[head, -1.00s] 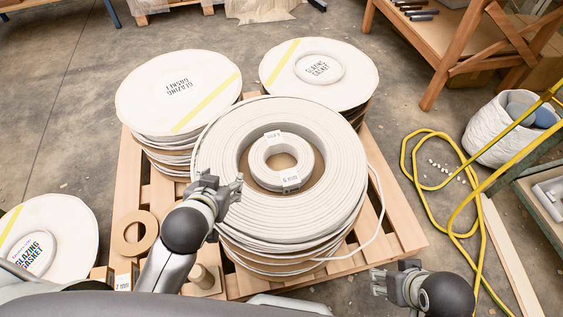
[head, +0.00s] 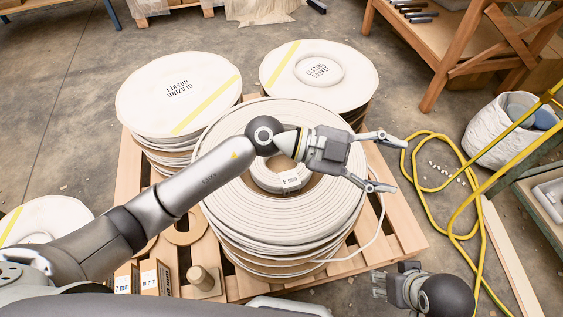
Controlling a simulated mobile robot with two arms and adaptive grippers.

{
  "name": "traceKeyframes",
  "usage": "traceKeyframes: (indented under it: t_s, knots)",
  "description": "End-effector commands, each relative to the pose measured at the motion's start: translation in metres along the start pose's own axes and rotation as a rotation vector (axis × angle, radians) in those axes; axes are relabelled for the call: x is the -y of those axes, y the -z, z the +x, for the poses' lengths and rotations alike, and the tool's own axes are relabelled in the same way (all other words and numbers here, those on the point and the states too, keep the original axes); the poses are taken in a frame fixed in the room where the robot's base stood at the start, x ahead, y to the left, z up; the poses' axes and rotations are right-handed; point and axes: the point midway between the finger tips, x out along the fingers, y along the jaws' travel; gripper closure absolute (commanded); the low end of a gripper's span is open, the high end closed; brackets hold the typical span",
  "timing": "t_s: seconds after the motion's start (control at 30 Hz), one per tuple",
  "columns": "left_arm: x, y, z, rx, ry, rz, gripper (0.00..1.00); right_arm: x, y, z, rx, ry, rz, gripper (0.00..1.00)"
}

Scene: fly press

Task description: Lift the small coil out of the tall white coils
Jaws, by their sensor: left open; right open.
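The small coil (head: 291,182) lies in the hollow centre of the front tall white coils (head: 245,220). It is a pale ring with a label, and my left arm and wrist hide its upper part. My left gripper (head: 391,163) is open and empty. It reaches across above the coils from the left, its fingers pointing right, over the coils' right edge and past the small coil. My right gripper (head: 379,285) is at the lower right, off the front right of the pallet, apart from the coils. It is open and empty.
The coils stand on a wooden pallet (head: 405,235). Two wrapped stacks marked glazing gasket (head: 150,90) (head: 345,85) stand behind. A loose strand hangs at the coils' right. A yellow hose (head: 410,165) and white basket (head: 500,130) are at right. Small boxes (head: 150,277) stand at front left.

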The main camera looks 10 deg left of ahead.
Motion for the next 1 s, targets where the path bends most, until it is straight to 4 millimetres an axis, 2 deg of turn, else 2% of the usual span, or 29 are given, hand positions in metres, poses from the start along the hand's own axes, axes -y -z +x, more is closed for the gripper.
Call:
traceKeyframes:
  t_s: [0.03, 0.07, 0.17, 0.2, 0.3, 0.4, 0.53, 0.6, 0.7, 1.0]
  knots:
    - [-0.013, -0.023, -0.003, 0.093, -0.116, 0.001, 0.39, 0.000, 0.000, 0.000, 0.000, 0.000, 0.000, 0.47]
    - [-0.022, -0.037, -0.007, 0.152, -0.185, -0.006, 0.39, 0.000, 0.000, 0.000, 0.000, 0.000, 0.000, 0.47]
    - [-0.044, -0.086, -0.034, 0.385, -0.382, -0.046, 0.39, 0.000, 0.000, 0.000, 0.000, 0.000, 0.000, 0.47]
    - [-0.049, -0.106, -0.051, 0.490, -0.445, -0.067, 0.39, 0.000, 0.000, 0.000, 0.000, 0.000, 0.000, 0.47]
    - [-0.052, -0.146, -0.097, 0.748, -0.561, -0.127, 0.39, 0.000, 0.000, 0.001, 0.000, 0.000, 0.000, 0.47]
    - [-0.047, -0.171, -0.144, 0.975, -0.618, -0.187, 0.39, 0.000, 0.000, 0.001, 0.000, 0.000, 0.000, 0.47]
    - [-0.039, -0.185, -0.186, 1.175, -0.644, -0.245, 0.39, 0.000, 0.000, 0.001, 0.000, 0.000, 0.000, 0.47]
    - [-0.036, -0.188, -0.199, 1.234, -0.647, -0.262, 0.39, 0.000, 0.000, 0.001, 0.000, 0.000, 0.000, 0.47]
    - [-0.038, -0.194, -0.206, 1.270, -0.648, -0.275, 0.39, 0.000, -0.001, 0.002, 0.000, 0.000, 0.000, 0.47]
    - [-0.065, -0.229, -0.199, 1.269, -0.649, -0.277, 0.39, 0.000, -0.004, 0.010, 0.000, 0.000, 0.000, 0.47]
